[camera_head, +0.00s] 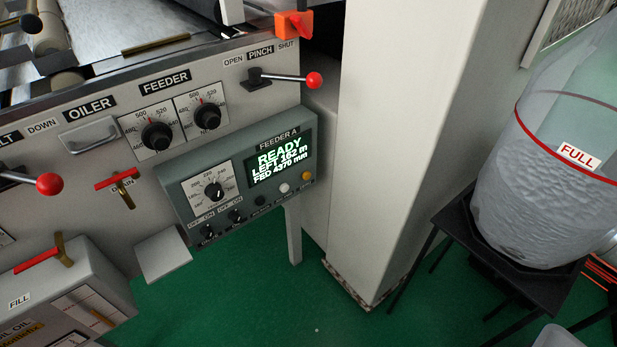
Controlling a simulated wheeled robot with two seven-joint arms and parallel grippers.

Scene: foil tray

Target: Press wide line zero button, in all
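The FEEDER A control box (178,183) is mounted on the front of the machine. Its lit display (279,160) reads READY, LEFT 162 m and FBD 4370 mm. Below the display is a row of a black button (260,200), a white button (284,188) and a yellow button (306,176). Their small labels are too blurred to read, so I cannot tell which one is the wide line zero button. A dial (214,192) and two small ON/OFF switches (235,216) are on the box's left part. Neither of my grippers is in view.
Above the box are two FEEDER dials (157,136) and a red-knobbed PINCH lever (314,80). Another red-knobbed lever (49,184) is at left. A pale column (405,130) stands to the right, then a clear FULL container (545,200) on a black stand. Green floor shows below.

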